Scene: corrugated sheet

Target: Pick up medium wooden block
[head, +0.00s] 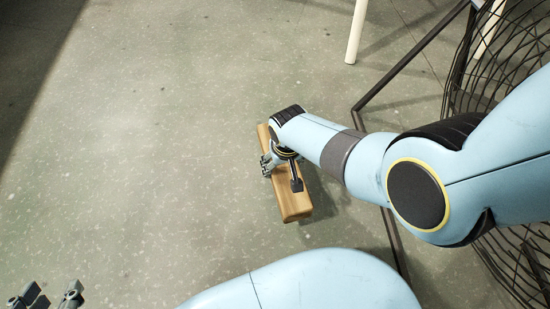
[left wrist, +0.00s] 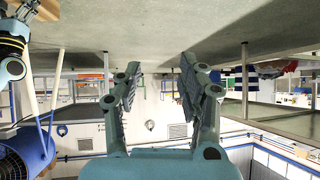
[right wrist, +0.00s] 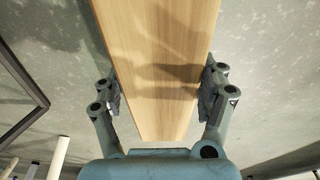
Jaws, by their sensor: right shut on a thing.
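The wooden block (head: 292,200) is a long light-brown bar on the speckled floor in the head view. My right gripper (head: 268,164) is at its middle, partly hidden under my right arm. In the right wrist view the block (right wrist: 157,60) runs between the two fingers of my right gripper (right wrist: 160,92), which is shut on it across its width. I cannot tell whether the block is clear of the floor. My left gripper (head: 48,298) is at the lower left corner in the head view, far from the block. In the left wrist view my left gripper (left wrist: 158,82) is open and empty.
White legs (head: 356,32) stand at the top. The floor (head: 130,150) left of the block is clear.

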